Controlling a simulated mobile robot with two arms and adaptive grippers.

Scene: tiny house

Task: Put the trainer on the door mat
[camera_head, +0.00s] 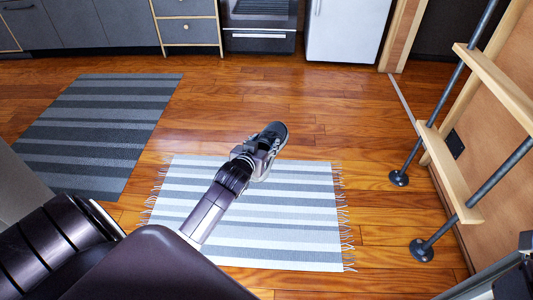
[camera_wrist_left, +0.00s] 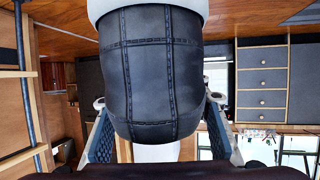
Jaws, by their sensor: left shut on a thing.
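The trainer (camera_head: 273,134) is dark with a pale sole edge. My left gripper (camera_head: 262,150) is shut on it and holds it over the far edge of the light striped mat (camera_head: 300,230). I cannot tell how high it hangs. In the left wrist view the trainer's stitched dark upper (camera_wrist_left: 150,75) fills the middle, between the two finger pads of my left gripper (camera_wrist_left: 158,142). The light mat has fringed ends and lies flat. A darker grey striped mat (camera_head: 95,120) lies further left. I cannot tell which one is the door mat.
Wooden ladder-like steps (camera_head: 455,175) with metal posts stand at the right. Grey cabinets (camera_head: 75,25), an oven (camera_head: 258,25) and a white appliance (camera_head: 345,28) line the back. The wooden floor (camera_head: 320,115) between the mats and the cabinets is clear.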

